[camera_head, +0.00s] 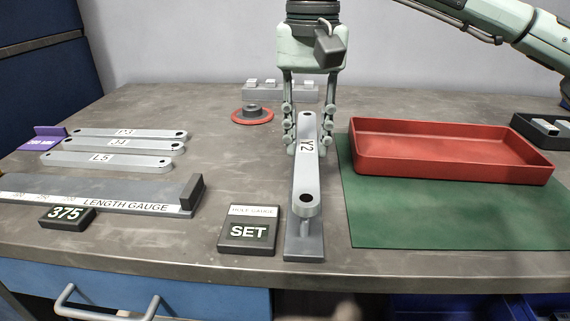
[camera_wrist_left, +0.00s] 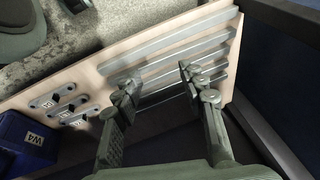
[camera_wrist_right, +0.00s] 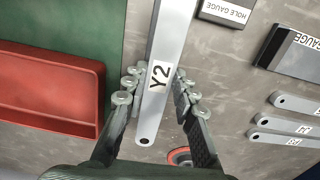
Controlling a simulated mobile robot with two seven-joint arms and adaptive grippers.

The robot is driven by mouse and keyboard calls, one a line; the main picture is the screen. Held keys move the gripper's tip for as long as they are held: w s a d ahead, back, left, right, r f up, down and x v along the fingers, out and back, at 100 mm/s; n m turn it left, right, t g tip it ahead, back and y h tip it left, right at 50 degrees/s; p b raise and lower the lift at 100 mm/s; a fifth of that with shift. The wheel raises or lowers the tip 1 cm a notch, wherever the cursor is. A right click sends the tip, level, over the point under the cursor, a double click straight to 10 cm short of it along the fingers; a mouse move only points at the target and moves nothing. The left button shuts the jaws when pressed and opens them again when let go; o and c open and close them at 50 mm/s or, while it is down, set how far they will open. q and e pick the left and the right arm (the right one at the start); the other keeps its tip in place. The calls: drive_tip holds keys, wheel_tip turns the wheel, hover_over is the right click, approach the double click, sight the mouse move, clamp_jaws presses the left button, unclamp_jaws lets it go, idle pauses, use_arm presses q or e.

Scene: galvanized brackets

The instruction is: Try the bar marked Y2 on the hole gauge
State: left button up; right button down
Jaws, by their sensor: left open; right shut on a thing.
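The bar marked Y2 (camera_head: 304,172) is a long grey bar with a hole at each end, pointing toward the front edge. My right gripper (camera_head: 306,138) is shut on it near its far end; the bar also shows in the right wrist view (camera_wrist_right: 164,50) between the fingers (camera_wrist_right: 150,90). The near end is over the grey hole gauge (camera_head: 303,247), whose base shows below it. I cannot tell whether bar and gauge touch; the gauge's upper part is hidden. A HOLE GAUGE sign reading SET (camera_head: 248,232) stands left of it. My left gripper (camera_wrist_left: 160,87) is open and empty.
Bars P3, J4 and L5 (camera_head: 105,160) lie at left behind the length gauge (camera_head: 110,193) and its 375 tag (camera_head: 66,217). A red tray (camera_head: 450,170) sits on a green mat (camera_head: 440,215) at right. A red-rimmed disc (camera_head: 252,115) is behind.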

drive_tip(key=shift+f, duration=0.1)
use_arm(q)
drive_tip(key=shift+s+d+x, duration=0.15)
drive_tip(key=shift+x, duration=0.8)
drive_tip(key=shift+s+d+x, duration=0.15)
drive_tip(key=shift+x, duration=0.75)
use_arm(e)
drive_tip(key=shift+f, duration=0.4)
use_arm(q)
drive_tip(key=shift+f+b, duration=1.05)
drive_tip(key=shift+b, duration=0.1)
use_arm(e)
drive_tip(key=shift+f, duration=1.5)
drive_tip(key=c, duration=1.1)
unclamp_jaws()
drive_tip(key=shift+c, duration=0.2)
wheel_tip(320, 180, up, 12)
drive_tip(key=shift+r, duration=0.1)
